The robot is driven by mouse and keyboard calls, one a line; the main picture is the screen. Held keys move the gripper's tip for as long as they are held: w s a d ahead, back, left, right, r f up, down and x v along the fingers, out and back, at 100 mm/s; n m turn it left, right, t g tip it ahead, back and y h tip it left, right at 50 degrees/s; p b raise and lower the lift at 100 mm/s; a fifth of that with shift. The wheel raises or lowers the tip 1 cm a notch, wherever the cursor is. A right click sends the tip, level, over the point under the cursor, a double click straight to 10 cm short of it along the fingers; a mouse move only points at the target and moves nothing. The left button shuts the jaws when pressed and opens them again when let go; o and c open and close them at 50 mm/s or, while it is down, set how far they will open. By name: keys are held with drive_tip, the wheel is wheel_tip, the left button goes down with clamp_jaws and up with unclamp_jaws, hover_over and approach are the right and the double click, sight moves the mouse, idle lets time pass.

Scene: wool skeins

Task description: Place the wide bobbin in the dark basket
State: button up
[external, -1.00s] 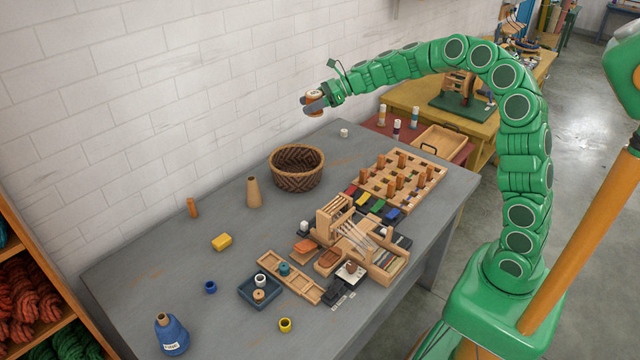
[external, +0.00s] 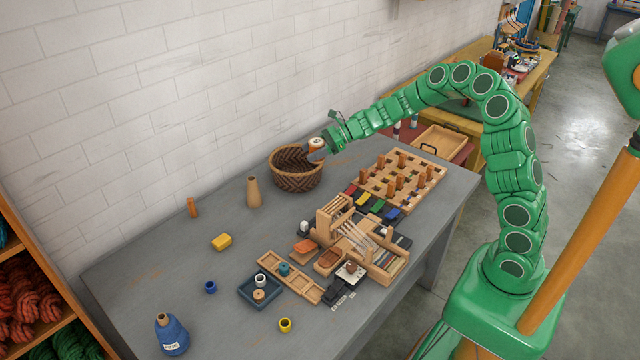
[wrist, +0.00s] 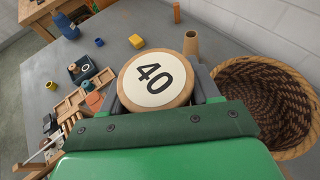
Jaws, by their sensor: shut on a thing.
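My gripper (external: 317,152) is shut on the wide bobbin (external: 316,144), a wooden spool with a pale round end. In the wrist view the bobbin (wrist: 156,80) shows its white end marked "40" between the two grey fingers. The dark basket (external: 297,182) is a round, brown woven basket near the wall. In the external view the gripper and bobbin are at the upper right part of its rim, and cover some of it. In the wrist view the basket (wrist: 282,150) lies to the right of the bobbin, and its visible inside looks empty.
A tan cone (external: 253,191) stands left of the basket. A pegged wooden board (external: 402,184) and a small wooden loom (external: 340,222) lie to its right and front. A yellow block (external: 221,242) and a blue cone (external: 171,334) are farther left. The table (external: 160,262) has free room at left.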

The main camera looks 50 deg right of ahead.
sight(314, 205)
wheel_tip(314, 205, down, 21)
idle(0.9)
drive_tip(key=shift+f, duration=0.15)
drive_tip(key=o, duration=1)
drive_tip(key=shift+o, duration=0.2)
drive_tip(key=shift+d+r, duration=0.1)
drive_tip(key=shift+r, duration=0.1)
drive_tip(key=shift+o, duration=0.2)
drive_tip(key=shift+v, duration=5.9)
